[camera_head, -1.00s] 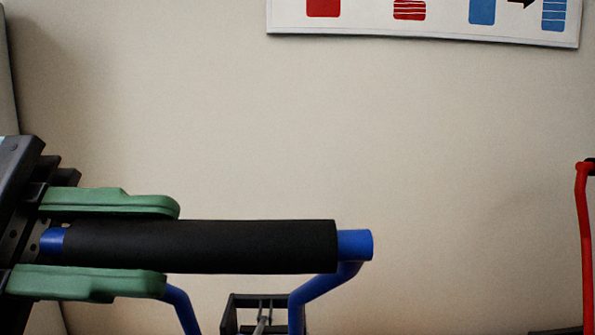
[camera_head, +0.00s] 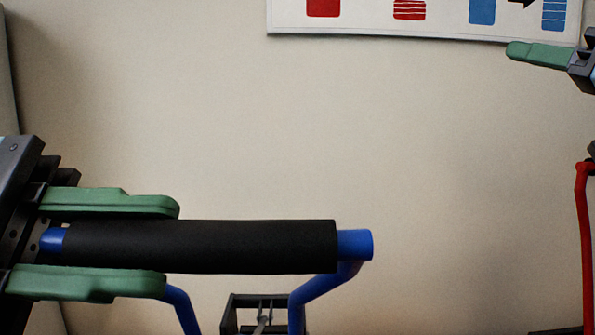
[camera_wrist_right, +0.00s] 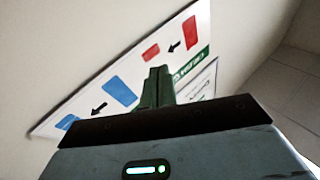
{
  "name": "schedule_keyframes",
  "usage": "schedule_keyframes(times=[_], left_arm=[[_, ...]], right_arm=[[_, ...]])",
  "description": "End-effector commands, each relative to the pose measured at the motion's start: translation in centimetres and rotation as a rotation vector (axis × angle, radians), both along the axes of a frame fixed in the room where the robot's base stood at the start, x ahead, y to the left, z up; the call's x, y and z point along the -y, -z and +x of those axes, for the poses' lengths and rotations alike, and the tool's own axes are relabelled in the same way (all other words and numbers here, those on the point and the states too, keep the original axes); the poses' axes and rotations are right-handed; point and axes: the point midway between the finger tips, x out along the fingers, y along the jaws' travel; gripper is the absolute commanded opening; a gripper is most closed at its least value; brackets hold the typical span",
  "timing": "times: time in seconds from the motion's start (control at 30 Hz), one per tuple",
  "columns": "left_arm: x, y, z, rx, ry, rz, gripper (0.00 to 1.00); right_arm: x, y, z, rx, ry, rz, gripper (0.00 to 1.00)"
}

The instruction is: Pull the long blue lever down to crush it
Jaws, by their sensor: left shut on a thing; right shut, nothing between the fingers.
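The long blue lever (camera_head: 355,245) has a thick black sleeve (camera_head: 240,247) along its crossbar, which lies level across the lower left of the head view. Two blue bars run down from it out of the frame. My left gripper (camera_head: 172,245) has its green fingers above and below the sleeve's left part, shut on it. My right gripper (camera_head: 515,51) is at the upper right of the head view, in front of the wall and away from the lever. Its green fingers are together and empty in the right wrist view (camera_wrist_right: 158,72). What the lever crushes is not clearly visible.
A white poster (camera_head: 440,25) with red and blue pictures hangs on the wall at the top. A red lever (camera_head: 583,240) stands at the right edge. A dark frame (camera_head: 240,305) shows at the bottom middle. The space between the levers is clear.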

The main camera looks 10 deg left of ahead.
Motion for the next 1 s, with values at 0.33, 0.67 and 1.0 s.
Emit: schedule_keyframes(times=[0.33, 0.67, 1.0], left_arm=[[0.0, -0.1, 0.1, 0.000, -0.001, -0.001, 0.00], [0.0, -0.1, 0.0, 0.000, -0.001, -0.001, 0.00], [0.0, -0.1, 0.0, -0.001, -0.001, -0.002, 0.00]], right_arm=[[-12.4, 2.4, -10.6, -0.267, -0.642, -0.183, 0.00], [-15.8, 4.3, -19.5, -0.384, -1.027, -0.406, 0.00], [-16.1, 4.6, -20.8, -0.397, -1.080, -0.445, 0.00]])
